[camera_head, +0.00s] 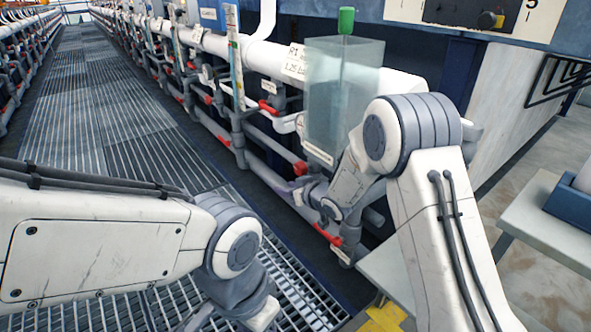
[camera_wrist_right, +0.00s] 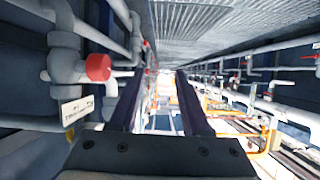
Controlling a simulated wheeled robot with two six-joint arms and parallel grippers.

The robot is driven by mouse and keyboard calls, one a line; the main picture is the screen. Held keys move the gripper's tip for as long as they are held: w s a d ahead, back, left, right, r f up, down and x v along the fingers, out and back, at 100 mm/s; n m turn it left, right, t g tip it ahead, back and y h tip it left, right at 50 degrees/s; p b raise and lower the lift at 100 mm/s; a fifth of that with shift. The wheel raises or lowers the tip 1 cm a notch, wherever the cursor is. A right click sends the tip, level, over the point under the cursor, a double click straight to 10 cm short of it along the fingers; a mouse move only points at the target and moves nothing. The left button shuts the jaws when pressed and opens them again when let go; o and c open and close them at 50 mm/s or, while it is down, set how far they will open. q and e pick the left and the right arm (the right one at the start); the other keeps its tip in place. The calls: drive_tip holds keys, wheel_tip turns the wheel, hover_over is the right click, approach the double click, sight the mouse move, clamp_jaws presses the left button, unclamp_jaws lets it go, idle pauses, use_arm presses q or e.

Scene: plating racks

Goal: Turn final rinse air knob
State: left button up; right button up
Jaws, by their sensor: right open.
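Several red valve knobs and handles sit on the grey pipes along the line; I cannot tell from the labels which is the final rinse air knob. One red knob (camera_head: 300,168) is beside my right gripper (camera_head: 287,188), and a red handle (camera_head: 327,236) is lower and nearer. In the right wrist view a red round knob (camera_wrist_right: 98,67) on a grey pipe is left of the fingers, apart from them. My right gripper (camera_wrist_right: 158,88) is open with nothing between its fingers. My left arm comes in at the lower left; its fingers are out of frame.
A clear tank (camera_head: 343,95) with a green-topped rod stands above the pipes, close to my right arm. A white label (camera_wrist_right: 74,110) hangs below the knob, its text unreadable. A grated walkway (camera_head: 110,110) runs clear at left. A pale bench (camera_head: 545,225) is at right.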

sight(298, 163)
drive_tip(key=w+d+t+y+b, duration=0.1)
drive_tip(key=w+d+b, duration=0.1)
drive_tip(key=w+d+t+y+b, duration=0.1)
drive_tip(key=w+d, duration=0.1)
drive_tip(key=d, duration=0.1)
drive_tip(key=w+d+t+b, duration=0.1)
drive_tip(key=w+d+b, duration=0.1)
drive_tip(key=shift+w+d+f+n+t+y+b, duration=0.15)
drive_tip(key=shift+d+f+n+t+y+b, duration=0.15)
drive_tip(key=shift+d+f+y+b, duration=0.1)
drive_tip(key=shift+w+d+r, duration=0.1)
drive_tip(key=shift+d+r, duration=0.05)
drive_tip(key=shift+d, duration=0.1)
drive_tip(key=shift+w+a+r+y+b, duration=0.1)
drive_tip(key=shift+w+y+b, duration=0.15)
drive_tip(key=shift+y+b, duration=0.1)
drive_tip(key=b+x, duration=0.4)
drive_tip(key=x, duration=0.4)
drive_tip(key=shift+w, duration=0.1)
use_arm(q)
wheel_tip(298, 163, down, 14)
drive_tip(key=shift+r+b, duration=0.25)
drive_tip(key=shift+b, duration=0.15)
use_arm(e)
drive_tip(key=shift+x, duration=0.85)
drive_tip(key=shift+r, duration=0.2)
